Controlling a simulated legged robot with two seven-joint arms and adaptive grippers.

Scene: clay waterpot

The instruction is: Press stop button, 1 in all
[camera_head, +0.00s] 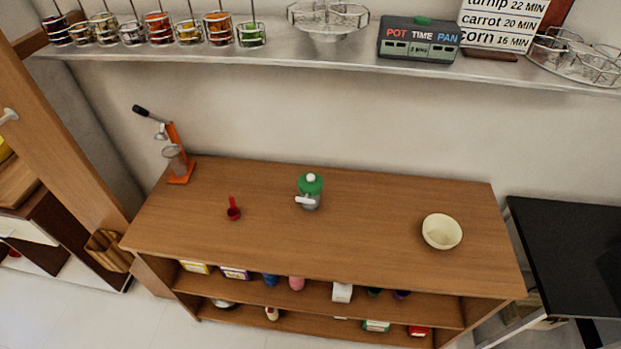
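A dark grey timer box (419,41) stands on the upper shelf at the top right of centre. Its face reads POT, TIME and PAN, with small markings below that are too small to read. A green button-like part (423,21) sits on its top. I cannot tell whether it is pressed, and no button is legibly marked as stop. Neither of my grippers shows in the head view.
The shelf (290,47) also holds jars (158,27), a wire rack (327,17) and a cooking-times sign (500,22). Below, the wooden counter (370,210) carries an orange press (178,155), red scoop (233,209), green-topped container (310,190) and cream bowl (441,231).

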